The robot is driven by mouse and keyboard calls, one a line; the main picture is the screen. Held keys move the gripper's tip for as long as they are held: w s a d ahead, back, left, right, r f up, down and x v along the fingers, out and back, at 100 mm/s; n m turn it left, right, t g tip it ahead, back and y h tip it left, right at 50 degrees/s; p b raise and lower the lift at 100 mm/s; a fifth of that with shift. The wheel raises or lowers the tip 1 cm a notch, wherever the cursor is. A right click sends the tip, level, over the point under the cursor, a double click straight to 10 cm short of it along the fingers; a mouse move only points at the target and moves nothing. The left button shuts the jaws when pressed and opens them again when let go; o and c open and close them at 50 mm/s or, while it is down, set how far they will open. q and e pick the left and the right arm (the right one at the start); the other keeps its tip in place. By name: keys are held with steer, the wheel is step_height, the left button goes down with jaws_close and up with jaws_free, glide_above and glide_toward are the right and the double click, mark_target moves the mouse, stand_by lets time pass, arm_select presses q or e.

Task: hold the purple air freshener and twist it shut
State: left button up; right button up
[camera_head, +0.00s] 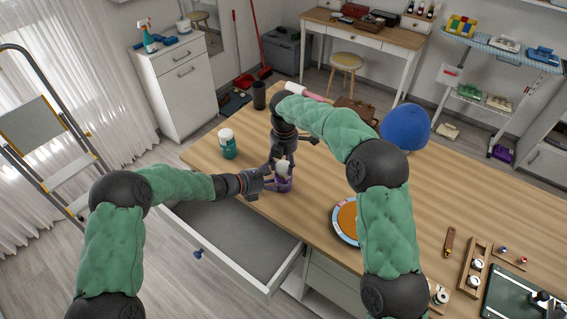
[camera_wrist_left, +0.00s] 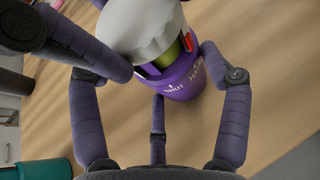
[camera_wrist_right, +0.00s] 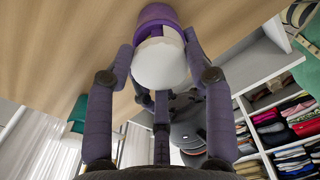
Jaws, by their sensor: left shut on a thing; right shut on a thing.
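The air freshener has a purple base (camera_head: 284,186) and a white domed top (camera_head: 283,170). It stands upright on the wooden table near its front edge. My left gripper (camera_head: 271,183) is shut on the purple base from the left. In the left wrist view the base (camera_wrist_left: 184,82) bears white lettering, partly "SHUT". A gap under the white top (camera_wrist_left: 140,28) shows a yellow-green inside and a red mark. My right gripper (camera_head: 283,163) is shut on the white top from above. The right wrist view shows the white top (camera_wrist_right: 159,65) between its fingers; the base lies beyond.
A teal-and-white jar (camera_head: 228,144) stands left of the grippers, with a dark cup (camera_head: 259,96) behind. An orange round dish (camera_head: 347,222) lies to the right, and a blue ball-like thing (camera_head: 405,126) behind my right arm. An open drawer (camera_head: 230,240) juts out below the table's front edge.

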mark_target(284, 165)
steer(key=o, duration=1.2)
steer(key=shift+w, duration=0.1)
step_height(284, 165, up, 12)
steer(key=shift+d, duration=0.1)
